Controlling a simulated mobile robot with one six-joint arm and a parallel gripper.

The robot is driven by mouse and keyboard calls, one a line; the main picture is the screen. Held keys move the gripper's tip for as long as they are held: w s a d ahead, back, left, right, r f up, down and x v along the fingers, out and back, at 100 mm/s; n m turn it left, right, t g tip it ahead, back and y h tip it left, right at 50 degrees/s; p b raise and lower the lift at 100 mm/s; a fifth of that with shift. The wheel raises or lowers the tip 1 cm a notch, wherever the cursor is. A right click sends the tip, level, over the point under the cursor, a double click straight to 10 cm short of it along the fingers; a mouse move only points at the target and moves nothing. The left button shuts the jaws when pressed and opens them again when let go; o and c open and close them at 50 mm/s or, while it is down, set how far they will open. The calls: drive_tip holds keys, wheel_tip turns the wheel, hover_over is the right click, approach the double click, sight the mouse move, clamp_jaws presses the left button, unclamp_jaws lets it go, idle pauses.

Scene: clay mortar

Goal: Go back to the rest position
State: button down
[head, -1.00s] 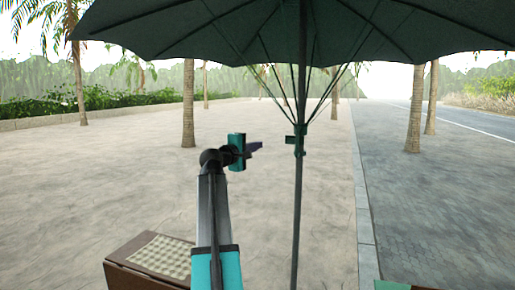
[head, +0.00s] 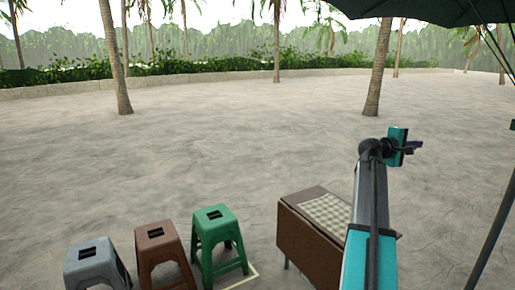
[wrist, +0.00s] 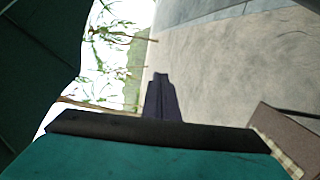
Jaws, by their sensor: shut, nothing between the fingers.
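My gripper (head: 414,146) is at the end of my raised arm, right of centre in the head view, and points to the right. Its dark fingers are together with nothing between them. They also show as one dark shape in the wrist view (wrist: 162,98). The gripper is in the air, apart from everything around it. No rest position is marked in view.
A brown table (head: 315,237) with a checkered top stands left of my arm. Green (head: 217,235), brown (head: 160,245) and grey (head: 92,262) stools stand left of it. An umbrella pole (head: 492,235) rises at the right under a dark canopy (head: 440,10). Open sandy ground (head: 200,130) lies beyond.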

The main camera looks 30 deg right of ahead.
drive_tip(key=w+a+f+n+t+y, duration=0.1)
drive_tip(key=w+a+f, duration=0.45)
drive_tip(key=f, duration=0.35)
drive_tip(key=w+a+f+n+t+y, duration=0.1)
drive_tip(key=w+a+f+n, duration=0.1)
drive_tip(key=w+a+f, duration=0.5)
drive_tip(key=w+a+f+n+t+y, duration=0.15)
drive_tip(key=w+f, duration=0.25)
drive_tip(key=f, duration=0.6)
drive_tip(key=w+a+f+n+y+b, duration=0.1)
drive_tip(key=a+f+y, duration=0.1)
drive_tip(key=a+f, duration=1.15)
drive_tip(key=w+a+f+n+y+b, duration=0.1)
drive_tip(key=a+f+y, duration=0.1)
drive_tip(key=a+f, duration=1.1)
drive_tip(key=s+a+f+g+y, duration=0.2)
drive_tip(key=s+a+f, duration=0.65)
drive_tip(key=f, duration=0.35)
drive_tip(key=s+a+f+g+y, duration=0.2)
drive_tip(key=s+a+f+y, duration=0.1)
drive_tip(key=s+a+f, duration=0.8)
drive_tip(key=s+a+f+m+g+y, duration=0.2)
drive_tip(key=s+a+f+m, duration=0.1)
drive_tip(key=s+a, duration=0.4)
drive_tip(key=s+a+f+m+g+y, duration=0.2)
drive_tip(key=s+a, duration=0.5)
drive_tip(key=s, duration=0.5)
drive_tip(key=shift+s+a+f+m+g, duration=0.3)
drive_tip(key=shift+f+m+g, duration=0.3)
drive_tip(key=shift+m, duration=0.45)
